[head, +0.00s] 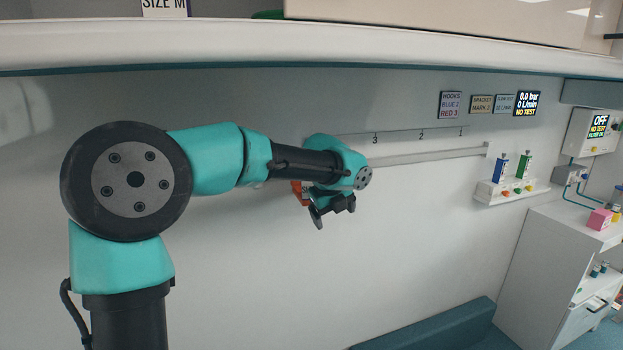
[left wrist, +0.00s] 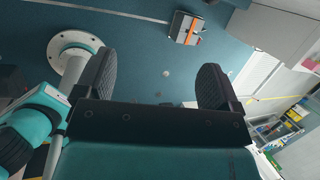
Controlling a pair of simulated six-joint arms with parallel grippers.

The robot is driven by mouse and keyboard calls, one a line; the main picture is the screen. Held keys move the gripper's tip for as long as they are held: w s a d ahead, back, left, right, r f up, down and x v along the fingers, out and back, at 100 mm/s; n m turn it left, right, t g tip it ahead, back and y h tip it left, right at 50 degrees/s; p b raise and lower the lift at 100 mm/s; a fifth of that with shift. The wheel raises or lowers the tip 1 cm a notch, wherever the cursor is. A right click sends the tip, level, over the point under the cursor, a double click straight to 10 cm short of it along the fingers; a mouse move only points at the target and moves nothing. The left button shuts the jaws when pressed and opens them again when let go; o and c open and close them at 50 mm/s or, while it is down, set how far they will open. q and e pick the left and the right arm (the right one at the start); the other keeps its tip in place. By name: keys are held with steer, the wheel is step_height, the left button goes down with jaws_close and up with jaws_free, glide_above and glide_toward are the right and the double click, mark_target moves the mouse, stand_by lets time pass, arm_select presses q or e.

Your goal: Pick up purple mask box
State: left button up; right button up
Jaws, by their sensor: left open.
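No purple mask box shows clearly in either view. A small pink box (head: 600,219) stands on the white cabinet at the right edge of the head view. My left gripper (head: 333,210) hangs near the white wall in the middle of the head view, well left of the pink box, fingers pointing down. In the left wrist view its two dark fingers (left wrist: 154,82) are spread wide with nothing between them. My right gripper is in neither view.
A white shelf (head: 300,42) crosses the top, bearing a "SIZE M" sign (head: 164,8). The white cabinet (head: 550,260) and a teal bench (head: 430,325) stand lower right. A case (left wrist: 186,28) lies on the floor.

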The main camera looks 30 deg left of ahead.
arm_select(q)
steer(key=s+a+r+m, duration=0.2)
steer(key=a+r, duration=0.1)
steer(key=r, duration=0.3)
steer(key=s+a+r+m+y, duration=0.1)
steer(key=s+a+r+m, duration=0.2)
steer(key=r, duration=0.3)
steer(key=shift+a+r, duration=0.15)
steer(key=shift+r, duration=0.1)
steer(key=shift+w+a, duration=0.55)
steer(key=shift+w, duration=0.75)
steer(key=shift+w+a, duration=0.5)
steer(key=shift+w, duration=0.85)
steer(key=shift+w+a, duration=0.55)
steer(key=shift+w, duration=0.75)
steer(key=shift+w+a+f, duration=0.1)
steer(key=shift+w+a, duration=0.25)
steer(key=shift+w, duration=0.5)
steer(key=shift+w+a, duration=0.35)
steer(key=shift+w, duration=0.5)
steer(key=x, duration=0.2)
steer(key=shift+w+f, duration=0.1)
steer(key=shift+f, duration=0.3)
steer(key=shift+c, duration=0.2)
